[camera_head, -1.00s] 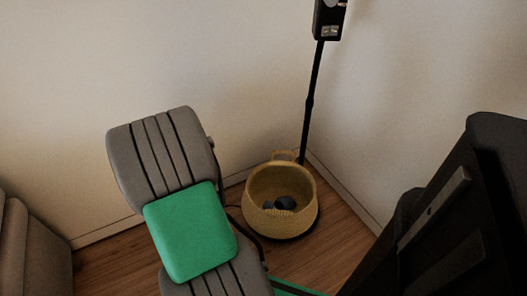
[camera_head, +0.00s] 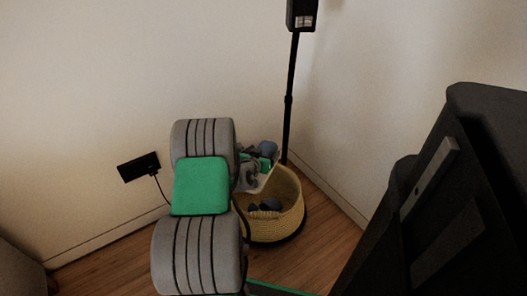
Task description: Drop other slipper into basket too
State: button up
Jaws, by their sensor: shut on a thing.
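The woven tan basket (camera_head: 287,222) stands on the wood floor in the corner, upright and open at the top. One dark blue-grey slipper (camera_head: 264,205) lies inside it. My gripper (camera_head: 262,163) is at the basket's back left rim, partly hidden behind my arm. A blue-grey slipper (camera_head: 268,148) shows at its end, above the back of the basket. My gripper is shut on this slipper. The fingertips are too small and overlapped to make out clearly.
A black pole (camera_head: 289,95) with a box on top rises just behind the basket. A small black panel (camera_head: 138,167) with a cable is on the left wall. A large dark object (camera_head: 455,200) fills the right side. Brown furniture (camera_head: 18,268) is at lower left.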

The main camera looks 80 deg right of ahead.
notch_tip(320, 180, down, 4)
jog(key=shift+r+b, duration=0.25)
jog(key=shift+b, duration=0.5)
jog(key=shift+r, duration=0.1)
jog(key=o, duration=1.3)
jog(key=shift+o, duration=0.2)
jog(key=p+v, duration=0.2)
jog(key=v, duration=0.5)
jog(key=shift+w+a+r+p, duration=0.1)
jog(key=shift+a+r+p, duration=0.05)
jog(key=shift+a+p, duration=0.15)
jog(key=shift+a, duration=0.1)
